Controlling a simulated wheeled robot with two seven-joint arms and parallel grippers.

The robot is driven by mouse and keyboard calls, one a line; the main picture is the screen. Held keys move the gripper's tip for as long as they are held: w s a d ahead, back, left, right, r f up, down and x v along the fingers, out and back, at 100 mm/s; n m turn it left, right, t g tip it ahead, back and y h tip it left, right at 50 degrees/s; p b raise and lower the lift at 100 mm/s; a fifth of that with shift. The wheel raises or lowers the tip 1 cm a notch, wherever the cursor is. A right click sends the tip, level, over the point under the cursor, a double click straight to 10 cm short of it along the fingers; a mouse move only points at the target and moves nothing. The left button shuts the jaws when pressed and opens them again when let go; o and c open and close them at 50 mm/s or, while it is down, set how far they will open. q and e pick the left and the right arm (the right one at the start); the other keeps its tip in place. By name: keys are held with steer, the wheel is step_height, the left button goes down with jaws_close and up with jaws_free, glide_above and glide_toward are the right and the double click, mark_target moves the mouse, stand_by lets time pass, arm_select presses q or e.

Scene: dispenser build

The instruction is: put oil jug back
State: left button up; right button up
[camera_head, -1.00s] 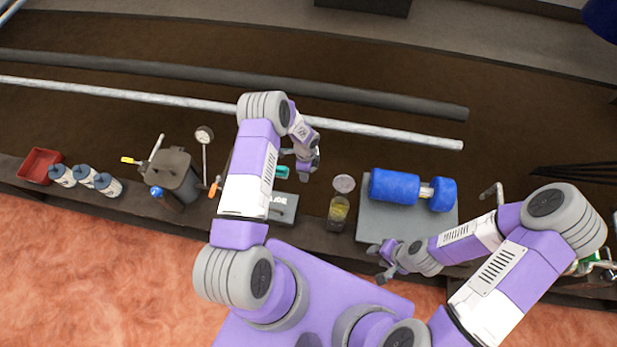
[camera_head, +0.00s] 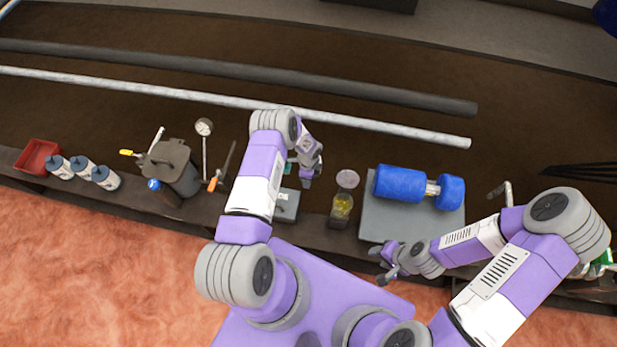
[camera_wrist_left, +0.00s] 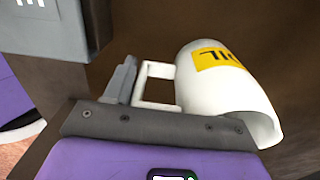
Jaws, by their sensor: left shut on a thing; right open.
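The oil jug (camera_wrist_left: 208,85) is white with a yellow label and a squared handle. In the left wrist view it is beside my left finger, with its handle (camera_wrist_left: 155,85) towards the finger. My left gripper (camera_head: 306,178) is shut on the oil jug, seemingly at the handle; the exact contact is partly hidden. In the head view this gripper is above the bench, left of a jar, and I cannot make out the jug there. My right gripper (camera_head: 381,265) is open and empty by the near edge of the grey plate.
A jar with yellow contents (camera_head: 342,208) and a round disc (camera_head: 347,179) stand between my grippers. A blue roller (camera_head: 400,184) lies on the grey plate (camera_head: 385,226). Left are a dark lidded container (camera_head: 177,168), several white bottles (camera_head: 82,167) and a red tray (camera_head: 38,157).

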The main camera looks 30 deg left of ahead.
arm_select(q)
steer(key=shift+f, duration=0.2)
steer(key=o, duration=1.3)
steer(key=shift+o, duration=0.2)
steer(key=shift+r, duration=0.15)
steer(key=r+p, duration=0.2)
steer(key=r, duration=0.4)
steer(key=r+p, duration=0.2)
steer(key=r, duration=0.4)
steer(key=shift+w+a+r, duration=0.1)
steer(key=shift+w, duration=0.1)
